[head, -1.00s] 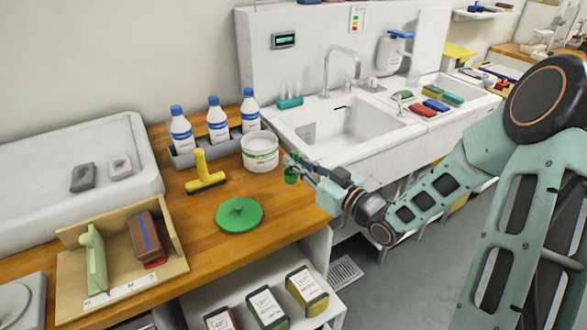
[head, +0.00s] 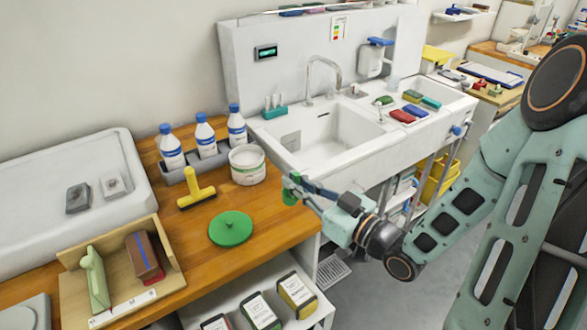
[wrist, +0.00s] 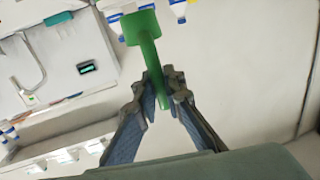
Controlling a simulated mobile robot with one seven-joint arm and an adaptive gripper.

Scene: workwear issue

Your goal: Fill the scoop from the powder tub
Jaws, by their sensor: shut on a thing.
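My gripper (head: 299,188) is just right of the tub, near the counter's edge and apart from the tub. It is shut on the handle of the green scoop (head: 289,192). In the wrist view the scoop (wrist: 140,27) shows its cup beyond the fingers, its handle between them.
Several white bottles with blue caps (head: 204,136) stand in a grey rack behind the tub. A yellow squeegee-like tool (head: 196,190) lies left of it. A white sink (head: 325,140) is behind my gripper. A wooden tray (head: 80,265) with brushes sits front left.

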